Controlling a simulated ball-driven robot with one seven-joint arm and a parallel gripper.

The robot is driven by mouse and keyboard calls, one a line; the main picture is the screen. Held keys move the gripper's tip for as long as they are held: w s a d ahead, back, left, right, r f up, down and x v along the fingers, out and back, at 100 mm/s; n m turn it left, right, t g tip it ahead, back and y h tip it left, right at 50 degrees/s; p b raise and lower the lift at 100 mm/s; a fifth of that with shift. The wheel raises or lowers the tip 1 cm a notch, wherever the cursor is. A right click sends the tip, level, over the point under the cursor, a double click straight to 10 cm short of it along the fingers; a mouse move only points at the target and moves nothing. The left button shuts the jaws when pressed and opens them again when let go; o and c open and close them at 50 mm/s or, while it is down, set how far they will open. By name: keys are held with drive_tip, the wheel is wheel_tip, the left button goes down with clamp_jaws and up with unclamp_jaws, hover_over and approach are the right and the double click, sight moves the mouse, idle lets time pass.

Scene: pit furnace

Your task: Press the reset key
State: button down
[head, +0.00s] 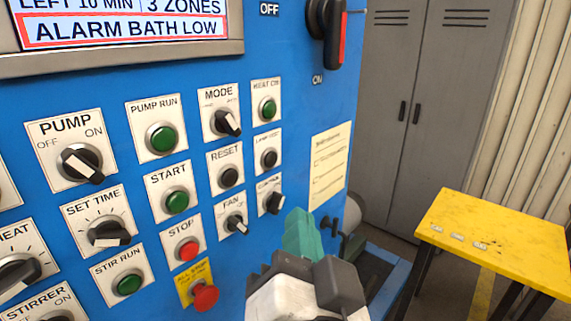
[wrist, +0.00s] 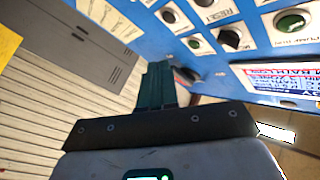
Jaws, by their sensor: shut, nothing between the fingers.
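The reset key (head: 229,177) is a round black button on a white plate labelled RESET, in the middle of the blue control panel (head: 262,55) in the head view. It also shows at the top edge of the wrist view (wrist: 204,3), beside its upside-down label. My gripper (head: 298,226) has teal fingers and is shut and empty. In the head view it is below and to the right of the reset key, apart from it in the picture. In the wrist view the shut fingers (wrist: 160,72) point towards the panel.
Around the key are the MODE knob (head: 228,123), FAN knob (head: 236,224), green START button (head: 177,202) and black lamp test button (head: 269,158). A red emergency stop (head: 205,296) projects lower left. A yellow table (head: 500,235) and grey lockers (head: 415,130) are at right.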

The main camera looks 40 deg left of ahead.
sight(230, 178)
drive_tip(key=shift+w+r, duration=0.15)
drive_tip(key=shift+r, duration=0.4)
drive_tip(key=shift+w+a, duration=0.1)
drive_tip(key=shift+a, duration=0.05)
drive_tip(key=a+b, duration=0.2)
drive_tip(key=a, duration=0.6)
drive_tip(key=shift+w+a, duration=0.3)
drive_tip(key=shift+a+f+b, duration=0.1)
drive_tip(key=shift+a+b, duration=0.1)
drive_tip(key=shift+b, duration=0.15)
idle(1.4)
drive_tip(key=shift+a, duration=0.25)
